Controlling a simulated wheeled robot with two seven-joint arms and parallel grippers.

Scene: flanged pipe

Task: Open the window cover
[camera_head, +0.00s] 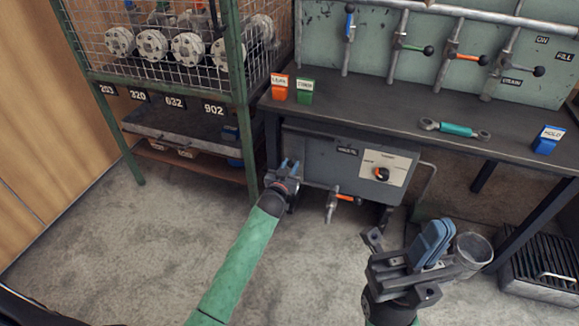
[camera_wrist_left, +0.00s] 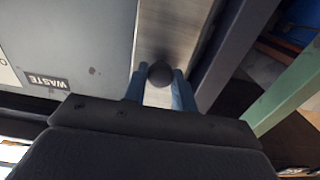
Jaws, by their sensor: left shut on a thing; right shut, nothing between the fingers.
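In the left wrist view a brushed metal strip (camera_wrist_left: 166,32), which looks like the window cover, lies beside the grey WASTE box (camera_wrist_left: 90,40). A round black knob (camera_wrist_left: 160,73) stands on it. My left gripper (camera_wrist_left: 160,78) has its blue fingers shut on this knob, one on either side. In the head view my left gripper (camera_head: 289,168) is at the left end of the WASTE box (camera_head: 325,158), and hides the knob and most of the strip. My right gripper (camera_head: 433,240) is shut and empty, in front of and to the right of the box.
The box hangs under a dark bench (camera_head: 380,112). An orange-handled valve (camera_head: 336,198) sits below it. A green rack (camera_head: 240,90) stands at the left. A grey open cylinder (camera_head: 473,252) shows beside my right gripper. A slatted crate (camera_head: 540,265) is at the right.

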